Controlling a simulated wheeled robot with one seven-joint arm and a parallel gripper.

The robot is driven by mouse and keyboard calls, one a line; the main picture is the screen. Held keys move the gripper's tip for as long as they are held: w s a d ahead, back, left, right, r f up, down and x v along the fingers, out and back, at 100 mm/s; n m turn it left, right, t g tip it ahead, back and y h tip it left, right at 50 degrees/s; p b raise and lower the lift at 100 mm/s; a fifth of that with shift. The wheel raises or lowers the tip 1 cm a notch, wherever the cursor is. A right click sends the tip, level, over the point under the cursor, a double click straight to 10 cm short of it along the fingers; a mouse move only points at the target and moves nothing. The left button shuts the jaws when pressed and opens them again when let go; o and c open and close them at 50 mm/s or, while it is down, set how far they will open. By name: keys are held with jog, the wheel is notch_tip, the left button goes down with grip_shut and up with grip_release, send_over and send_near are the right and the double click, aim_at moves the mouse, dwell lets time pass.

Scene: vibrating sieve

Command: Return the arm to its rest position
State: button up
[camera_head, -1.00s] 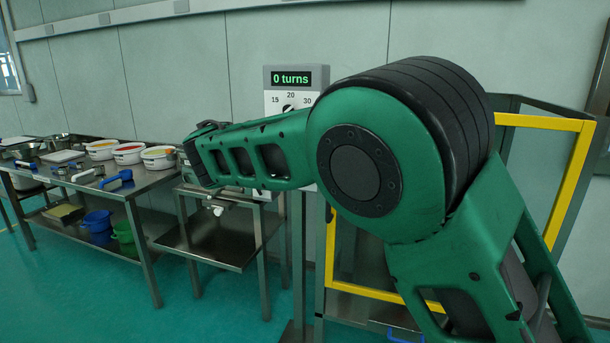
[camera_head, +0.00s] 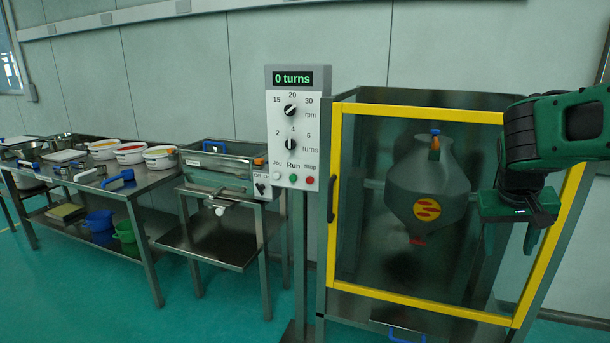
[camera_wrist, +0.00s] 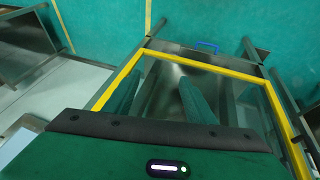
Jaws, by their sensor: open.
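My gripper (camera_head: 512,238) hangs at the right of the head view, in front of the yellow-framed cabinet door (camera_head: 420,303). Its fingers point down and are apart, with nothing between them. In the wrist view the two green fingers (camera_wrist: 158,98) also stand apart and empty, above the yellow frame (camera_wrist: 210,65). My green arm comes in from the right edge of the head view; most of it is out of the picture.
The door looks closed over a grey vessel (camera_head: 428,185). A control panel (camera_head: 294,130) reading "0 turns" stands left of it. The sieve bench (camera_head: 222,165) and a long steel table (camera_head: 150,178) with tubs are further left. Open floor (camera_head: 90,290) lies in front.

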jog(key=s+a+f+m+g+y, duration=0.1)
jog(key=s+f+y, duration=0.1)
jog(key=s, duration=1)
jog(key=s+a+f+m+g+y, duration=0.1)
jog(key=s+f, duration=0.4)
jog(key=s, duration=0.8)
jog(key=shift+s+a+f+g+y, duration=0.15)
jog(key=shift+a+g+y, duration=0.25)
jog(key=shift+g+y, duration=0.15)
jog(key=shift+w+f, duration=0.25)
jog(key=shift+w, duration=0.35)
jog(key=c, duration=0.4)
jog(key=shift+c, duration=0.4)
